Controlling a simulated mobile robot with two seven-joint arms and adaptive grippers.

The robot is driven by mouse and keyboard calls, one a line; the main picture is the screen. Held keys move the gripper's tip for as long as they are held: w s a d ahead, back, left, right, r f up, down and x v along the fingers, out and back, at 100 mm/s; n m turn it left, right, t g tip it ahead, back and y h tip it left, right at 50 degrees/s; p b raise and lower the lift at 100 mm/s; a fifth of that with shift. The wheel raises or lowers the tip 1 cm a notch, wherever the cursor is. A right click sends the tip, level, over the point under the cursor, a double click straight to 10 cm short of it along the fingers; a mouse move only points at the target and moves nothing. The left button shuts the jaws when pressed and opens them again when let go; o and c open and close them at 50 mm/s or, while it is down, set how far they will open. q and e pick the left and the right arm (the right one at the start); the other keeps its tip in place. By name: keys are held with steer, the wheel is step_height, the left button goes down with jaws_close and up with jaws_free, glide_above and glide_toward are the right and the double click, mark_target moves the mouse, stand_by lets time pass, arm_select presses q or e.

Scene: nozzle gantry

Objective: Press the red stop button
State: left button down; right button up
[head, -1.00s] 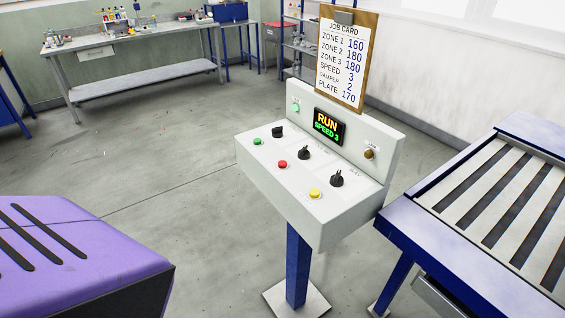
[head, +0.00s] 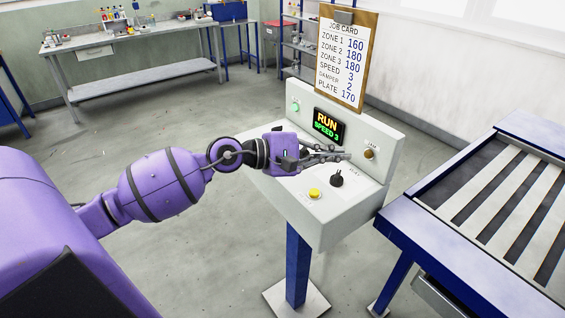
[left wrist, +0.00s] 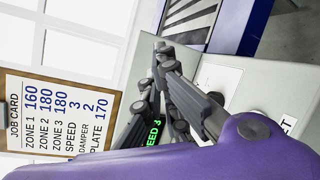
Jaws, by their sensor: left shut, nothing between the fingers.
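The grey control box (head: 300,219) stands on a blue post, and its display (head: 328,126) reads RUN, SPEED 3. My left gripper (head: 345,155) is over the box top, fingers shut and empty, pointing right toward the upright back panel. In the left wrist view the shut fingers (left wrist: 163,52) cross in front of the display. The red stop button is hidden behind my left gripper in the head view, and I cannot see it in the left wrist view. I cannot tell whether the gripper touches anything. My right gripper is out of view.
A yellow button (head: 315,194) and a black knob (head: 337,179) show on the box front. A lit green lamp (head: 295,105) and a brown knob (head: 369,153) are on the back panel. The job card (head: 343,62) rises behind. A slatted conveyor (head: 500,200) stands close right.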

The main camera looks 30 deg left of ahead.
arm_select(q)
steer(key=w+a+r+m+g+y, duration=0.1)
steer(key=a+m+y, duration=0.3)
steer(key=a, duration=0.5)
steer(key=w+a+r+m+g+y, duration=0.1)
steer(key=w+a+m+y, duration=0.2)
steer(key=a+m+y, duration=0.2)
steer(key=a, duration=0.3)
steer(key=shift+w+a+r+m+g, duration=0.2)
steer(key=shift+a+r+m+g, duration=0.1)
steer(key=shift+a+g, duration=0.1)
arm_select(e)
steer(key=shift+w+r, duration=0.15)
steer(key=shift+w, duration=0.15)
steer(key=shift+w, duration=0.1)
arm_select(q)
steer(key=shift+d+f, duration=0.1)
steer(key=shift+f, duration=0.05)
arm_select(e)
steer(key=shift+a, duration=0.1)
